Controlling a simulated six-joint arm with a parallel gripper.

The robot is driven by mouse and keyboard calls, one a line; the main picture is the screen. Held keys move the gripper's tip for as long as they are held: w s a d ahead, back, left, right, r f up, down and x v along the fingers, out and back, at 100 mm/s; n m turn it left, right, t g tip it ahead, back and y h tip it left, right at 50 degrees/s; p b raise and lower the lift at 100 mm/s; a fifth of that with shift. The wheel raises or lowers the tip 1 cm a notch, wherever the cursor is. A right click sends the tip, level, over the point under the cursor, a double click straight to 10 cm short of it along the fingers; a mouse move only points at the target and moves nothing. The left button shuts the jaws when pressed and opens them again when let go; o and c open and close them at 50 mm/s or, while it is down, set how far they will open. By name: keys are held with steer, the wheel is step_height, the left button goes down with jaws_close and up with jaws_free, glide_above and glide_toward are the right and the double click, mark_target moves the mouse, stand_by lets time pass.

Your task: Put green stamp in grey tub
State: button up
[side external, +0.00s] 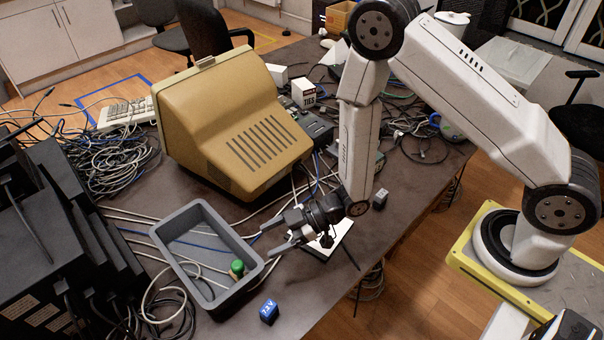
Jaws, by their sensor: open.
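The grey tub (167,252) stands on the dark table, left of my gripper. The green stamp (237,268), with a green top and a darker lower part, is inside the tub near its front right corner. It looks upright. My gripper (268,240) is open and empty at the right rim of the tub, its fingers pointing left. It is apart from the stamp, up and to the right of it in the picture. The lower part of the stamp is hard to make out.
A blue cube (269,311) with white marks sits near the table's front edge. A white flat object (332,240) lies under my gripper. A beige monitor (232,128) stands behind the tub. Black equipment (50,240) and tangled cables (112,165) fill the left side. A small dark cube (380,198) lies right.

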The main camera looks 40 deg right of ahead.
steer(key=shift+v, duration=1.8)
steer(key=shift+w+r, duration=0.1)
steer(key=w+d+r+m+h, duration=0.2)
steer(key=d+r+m+h, duration=0.1)
steer(key=d+h, duration=0.25)
steer(key=w+d+r+m+h, duration=0.2)
steer(key=d+r+m+h, duration=0.15)
steer(key=d, duration=0.25)
steer(key=s+d+r+m+g+h, duration=0.1)
steer(key=s+d+r+m+g, duration=0.1)
steer(key=s, duration=0.3)
steer(key=s+d+r+m+g+h, duration=0.1)
steer(key=s+d+r+m+h, duration=0.1)
steer(key=s+d+r+m, duration=0.2)
steer(key=shift+s+m+g, duration=0.35)
steer(key=shift+s+g, duration=0.05)
steer(key=shift+s, duration=0.25)
